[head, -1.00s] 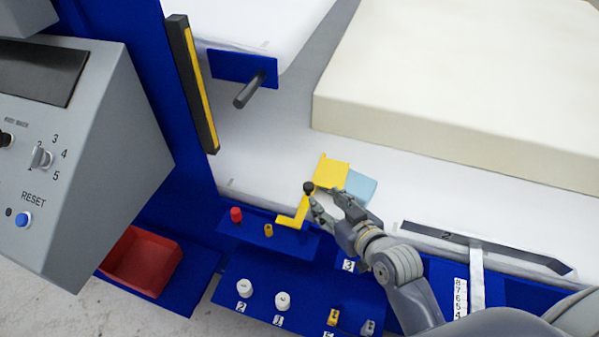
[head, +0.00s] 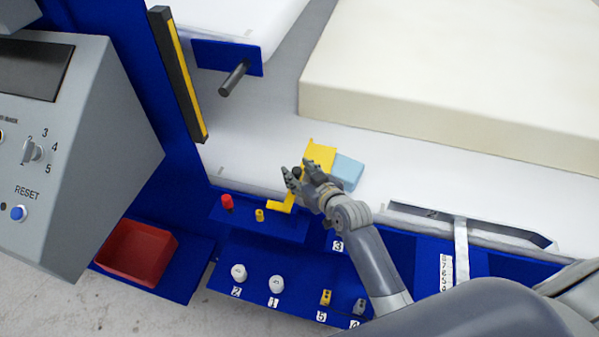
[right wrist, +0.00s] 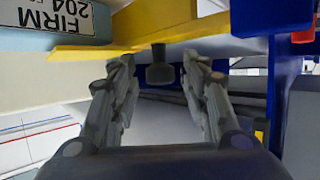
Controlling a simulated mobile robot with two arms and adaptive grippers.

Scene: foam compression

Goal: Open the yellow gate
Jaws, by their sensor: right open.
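The yellow gate (head: 321,152) stands at the edge of the white surface, beside a light blue block (head: 348,172). A yellow lever (head: 281,207) rises from the blue panel in front of it. Its upper part and black knob are hidden behind my right gripper (head: 296,175) in the head view. In the right wrist view the black knob (right wrist: 160,70) shows between and just beyond my open fingers, below a yellow plate (right wrist: 90,53). I cannot tell whether the fingers touch the knob. My left gripper is not in view.
A red knob (head: 227,202) and a small yellow peg (head: 259,215) are left of the lever. A large cream foam slab (head: 440,70) lies behind. A grey control box (head: 90,150) and red bin (head: 137,252) are at left.

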